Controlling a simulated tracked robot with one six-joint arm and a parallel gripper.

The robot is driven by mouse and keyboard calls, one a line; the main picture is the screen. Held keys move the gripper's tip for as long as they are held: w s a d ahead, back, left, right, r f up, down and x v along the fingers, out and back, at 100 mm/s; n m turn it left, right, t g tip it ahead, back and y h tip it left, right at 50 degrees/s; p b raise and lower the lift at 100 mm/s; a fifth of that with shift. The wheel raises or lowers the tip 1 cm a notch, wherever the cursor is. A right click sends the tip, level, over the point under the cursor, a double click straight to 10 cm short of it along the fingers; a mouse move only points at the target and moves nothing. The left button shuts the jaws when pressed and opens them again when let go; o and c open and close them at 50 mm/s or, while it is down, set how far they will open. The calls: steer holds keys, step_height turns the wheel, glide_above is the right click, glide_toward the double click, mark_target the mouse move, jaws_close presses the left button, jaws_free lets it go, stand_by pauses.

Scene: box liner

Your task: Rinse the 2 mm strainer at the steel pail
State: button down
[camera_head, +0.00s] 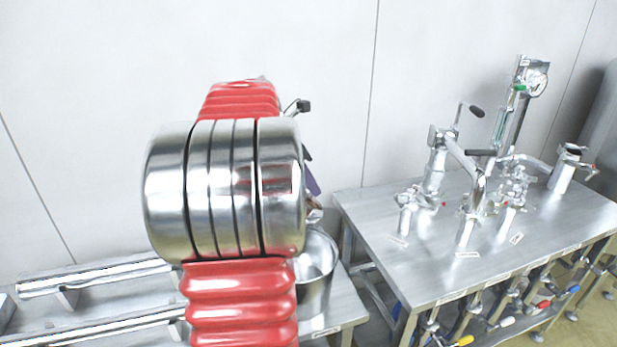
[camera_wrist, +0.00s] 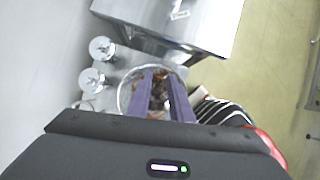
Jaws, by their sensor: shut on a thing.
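The steel pail (camera_head: 318,282) stands on the low bench in the head view, partly hidden behind my arm. My gripper (camera_wrist: 163,76) has purple fingers, shut on what looks like the strainer (camera_wrist: 160,93). Dark brown and reddish bits show between and around the fingers. A round pale rim (camera_wrist: 122,94) encircles this spot in the wrist view; I cannot tell whether it belongs to the pail or the strainer. In the head view, a small metal and brown part (camera_head: 314,212) shows beside my arm, above the pail. The strainer's mesh and handle are hidden.
A steel table (camera_head: 400,225) with pipes, valves and a gauge column (camera_head: 515,100) stands to the right. Steel rails (camera_head: 95,277) lie at left. A pale wall is behind.

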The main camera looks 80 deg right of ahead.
step_height(320, 180, down, 20)
steer(key=shift+f, duration=0.25)
stand_by(2.2)
stand_by(2.6)
